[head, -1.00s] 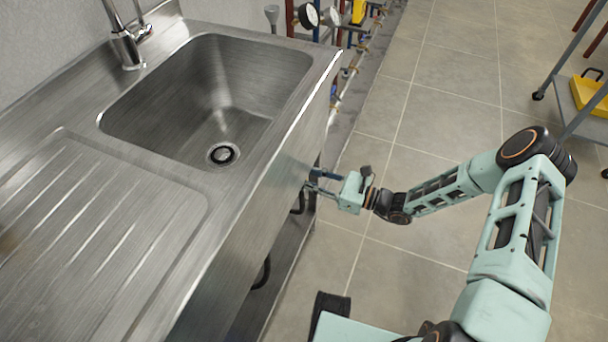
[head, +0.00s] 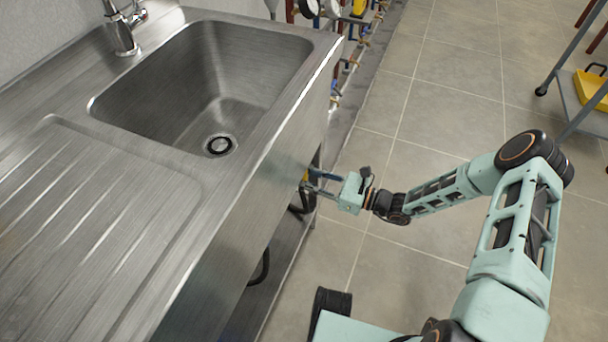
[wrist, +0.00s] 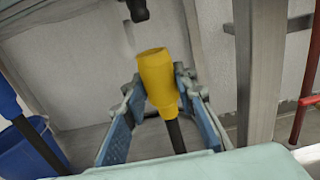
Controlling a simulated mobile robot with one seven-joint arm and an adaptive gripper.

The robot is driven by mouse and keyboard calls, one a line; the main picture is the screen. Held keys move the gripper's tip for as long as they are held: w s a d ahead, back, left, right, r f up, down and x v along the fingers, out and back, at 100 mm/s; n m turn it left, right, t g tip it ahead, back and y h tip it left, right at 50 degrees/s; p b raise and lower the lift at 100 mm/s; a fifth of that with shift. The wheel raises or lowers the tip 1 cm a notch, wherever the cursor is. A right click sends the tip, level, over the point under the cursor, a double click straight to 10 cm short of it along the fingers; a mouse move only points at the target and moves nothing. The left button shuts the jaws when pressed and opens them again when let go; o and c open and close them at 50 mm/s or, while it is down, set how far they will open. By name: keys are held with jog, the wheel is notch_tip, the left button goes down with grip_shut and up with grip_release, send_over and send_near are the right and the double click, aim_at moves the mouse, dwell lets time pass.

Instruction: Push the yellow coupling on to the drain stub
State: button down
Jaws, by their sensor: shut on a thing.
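The yellow coupling (wrist: 157,75) is between the two blue fingers of my gripper (wrist: 160,82) in the wrist view. My gripper is shut on it. A black hose (wrist: 176,135) runs from its lower end. A dark, downward-pointing stub (wrist: 138,9), apparently the drain stub, shows at the top edge of the wrist view. It is above and slightly left of the coupling, with a visible gap between them. In the head view my gripper (head: 311,182) reaches under the sink's right edge.
The steel sink (head: 190,180) overhangs the gripper. A metal leg (wrist: 260,70) stands close right of the fingers in the wrist view. A blue bucket (wrist: 28,150) is at lower left and a red pipe (wrist: 304,100) at far right. Open tiled floor (head: 440,130) lies beside the sink.

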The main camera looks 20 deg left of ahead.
jog(key=shift+f, duration=0.55)
jog(key=shift+f+b, duration=0.95)
